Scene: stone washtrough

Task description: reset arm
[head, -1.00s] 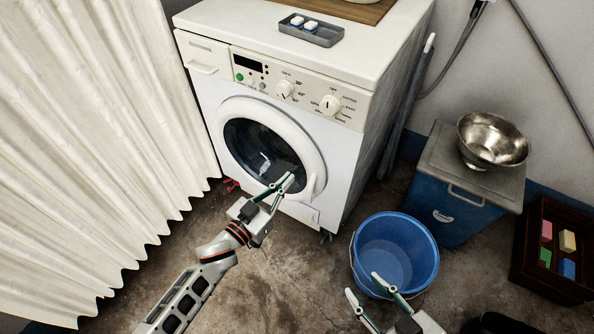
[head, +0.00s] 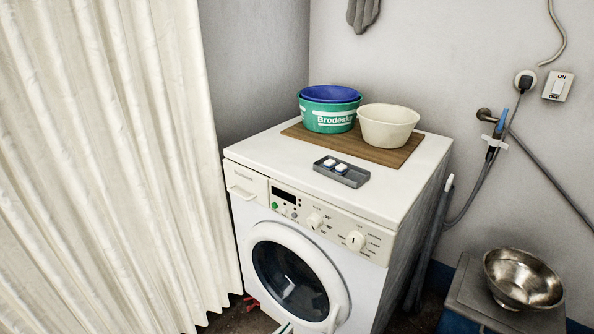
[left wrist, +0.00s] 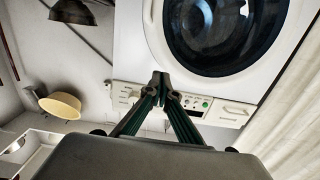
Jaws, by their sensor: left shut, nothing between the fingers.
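My left gripper (left wrist: 162,80) is shut with nothing between its fingers. Its fingertips meet in front of the washing machine in the left wrist view, which looks upside down. In the head view only a tip of the left gripper (head: 284,328) shows at the bottom edge, in front of the machine's round door. The white washing machine (head: 245,212) stands in the middle; its door (head: 290,282) with dark glass looks closed. The door also shows at the top of the left wrist view (left wrist: 225,30). My right gripper is out of view.
On the machine, a wooden board (head: 375,153) carries a green tub (head: 328,119) and a cream bowl (head: 388,128); a grey tray (head: 353,178) holds two white tablets. A cream curtain (head: 100,170) hangs left. A metal bowl (head: 522,280) stands on a grey-lidded box at right.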

